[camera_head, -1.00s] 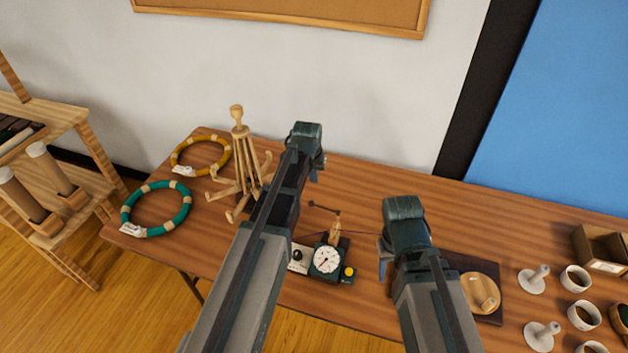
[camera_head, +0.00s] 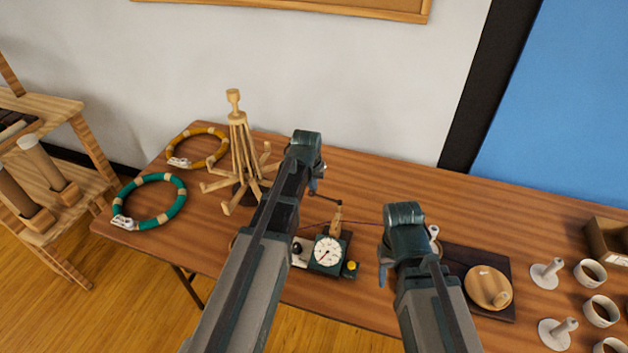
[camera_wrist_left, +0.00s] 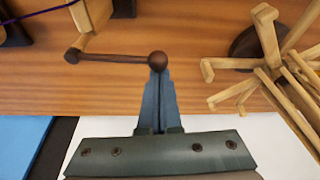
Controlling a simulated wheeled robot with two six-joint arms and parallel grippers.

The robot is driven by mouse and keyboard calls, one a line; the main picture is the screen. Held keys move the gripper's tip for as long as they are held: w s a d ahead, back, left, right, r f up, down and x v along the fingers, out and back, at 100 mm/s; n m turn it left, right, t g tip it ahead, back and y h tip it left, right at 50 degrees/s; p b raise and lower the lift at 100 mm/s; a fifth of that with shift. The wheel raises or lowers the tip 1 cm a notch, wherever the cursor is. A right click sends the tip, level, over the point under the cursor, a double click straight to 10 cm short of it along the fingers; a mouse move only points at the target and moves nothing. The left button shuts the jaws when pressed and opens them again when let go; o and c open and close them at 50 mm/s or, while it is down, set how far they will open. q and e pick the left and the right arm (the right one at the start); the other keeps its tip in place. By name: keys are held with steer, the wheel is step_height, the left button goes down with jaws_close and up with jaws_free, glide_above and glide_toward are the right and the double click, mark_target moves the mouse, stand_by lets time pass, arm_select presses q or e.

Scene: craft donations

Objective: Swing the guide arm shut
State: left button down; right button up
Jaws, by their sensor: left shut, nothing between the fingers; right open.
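The guide arm is a thin dark rod with a round ball end, seen in the left wrist view (camera_wrist_left: 115,57) and partly in the head view (camera_head: 328,198). It pivots on a light wooden post (camera_head: 336,220) behind a dark counter box with a white dial (camera_head: 328,252). My left gripper (camera_head: 313,188) is shut and empty. In the left wrist view its fingertips (camera_wrist_left: 158,76) are right at the ball end; I cannot tell whether they touch it. My right gripper (camera_head: 383,272) is open and empty above the table, to the right of the counter.
A wooden yarn swift (camera_head: 240,150) stands left of my left arm. Teal (camera_head: 165,215) and mustard (camera_head: 215,155) skeins lie further left. A dark board with a round wooden piece (camera_head: 487,287), white cones and rings (camera_head: 588,272) are on the right. A thin purple yarn crosses the middle.

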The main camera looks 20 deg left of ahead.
stand_by(0.4)
arm_select(q)
steer(key=shift+s+n, duration=0.3)
steer(key=shift+n, duration=0.1)
steer(key=shift+a, duration=0.1)
steer(key=shift+s+n+y, duration=0.4)
steer(key=shift+s+n, duration=0.25)
steer(key=shift+n, duration=0.05)
steer(key=s+d+n+g+y, duration=0.1)
steer(key=s+n, duration=0.2)
steer(key=n, duration=0.1)
steer(key=s+d+n+g, duration=0.1)
steer(key=s+d+n, duration=0.1)
steer(key=s+n, duration=0.1)
steer(key=s+d+n+g+y, duration=0.1)
steer(key=s+d+n, duration=0.1)
steer(key=n, duration=0.3)
steer(key=shift+s+d+n+y, duration=0.1)
steer(key=shift+s+n+y, duration=0.25)
steer(key=shift+s, duration=0.55)
steer(key=shift+s+d, duration=0.2)
steer(key=shift+d, duration=0.4)
steer(key=shift+s+d, duration=0.15)
steer(key=shift+d, duration=0.4)
